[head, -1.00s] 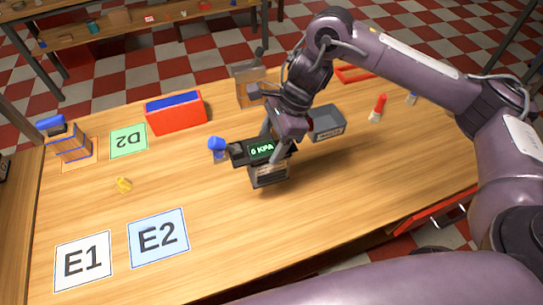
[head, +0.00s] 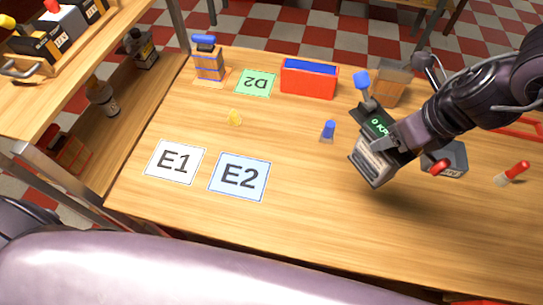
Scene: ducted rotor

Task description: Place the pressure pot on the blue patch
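The pressure pot (head: 373,167) is a dark and grey boxy vessel with a green "0 KPA" display and a blue knob at its top. My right gripper (head: 392,146) is shut on it near the display. The pot leans in the picture and appears to hang a little above the table, with a shadow to its lower right. The fingertips are partly hidden against the pot. The blue patch (head: 225,190), marked E2, lies flat and bare on the table, left of the pot. My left gripper is out of view.
A white E1 patch (head: 158,174) adjoins E2. A small blue cone-shaped item (head: 328,132) stands between patch and pot. A yellow piece (head: 235,118), a red bin (head: 309,86) and a green patch (head: 246,92) lie farther back. A shelf (head: 130,160) borders the left.

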